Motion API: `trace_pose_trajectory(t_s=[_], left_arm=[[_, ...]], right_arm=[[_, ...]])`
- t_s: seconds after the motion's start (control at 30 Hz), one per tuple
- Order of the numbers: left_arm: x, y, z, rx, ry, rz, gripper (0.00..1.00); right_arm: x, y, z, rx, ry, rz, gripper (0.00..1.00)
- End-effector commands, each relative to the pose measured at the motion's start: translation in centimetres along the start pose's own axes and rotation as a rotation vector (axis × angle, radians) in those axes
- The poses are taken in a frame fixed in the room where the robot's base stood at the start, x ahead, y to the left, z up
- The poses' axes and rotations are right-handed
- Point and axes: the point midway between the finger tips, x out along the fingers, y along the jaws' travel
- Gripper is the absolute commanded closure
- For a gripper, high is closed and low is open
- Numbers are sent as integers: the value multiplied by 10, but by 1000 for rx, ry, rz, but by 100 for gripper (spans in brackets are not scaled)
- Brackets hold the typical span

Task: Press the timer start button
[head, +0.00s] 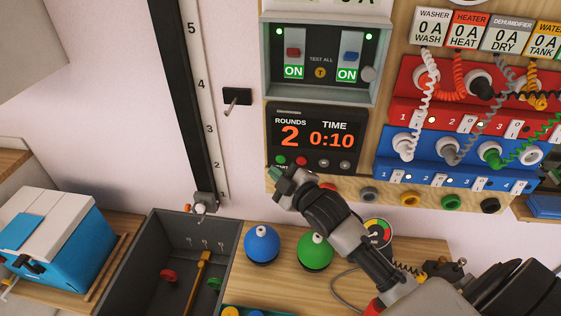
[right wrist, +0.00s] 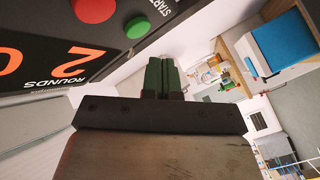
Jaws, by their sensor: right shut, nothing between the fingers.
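The timer (head: 317,127) is a black panel on the wall, showing ROUNDS 2 and TIME 0:10 in orange digits. Its green button (head: 281,160) sits at the lower left, with a red button (head: 301,162) to its right. In the right wrist view, the green button (right wrist: 138,27) lies beside the lettering START, and the red button (right wrist: 93,8) is next to it. My right gripper (head: 280,179) is shut and empty, its green fingertips just below the green button. The fingertips (right wrist: 163,76) appear apart from the button in the wrist view. My left gripper is out of view.
A switch box (head: 270,62) with two ON switches is above the timer. Red (head: 405,78) and blue (head: 385,150) cable panels are at right. Below are a blue dome (head: 261,243), a green dome (head: 314,251), a grey bin (head: 150,235) and a cooler (head: 75,255).

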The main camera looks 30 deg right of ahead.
Motion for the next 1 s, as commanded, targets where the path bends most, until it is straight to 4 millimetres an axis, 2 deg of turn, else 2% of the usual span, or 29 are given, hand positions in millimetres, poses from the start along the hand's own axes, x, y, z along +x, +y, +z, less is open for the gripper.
trace_pose_trajectory(t_s=[0.23,1.0], left_arm=[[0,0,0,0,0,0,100],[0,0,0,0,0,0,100]], right_arm=[[8,7,6,-1,0,1,100],[8,7,6,0,-1,1,100]])
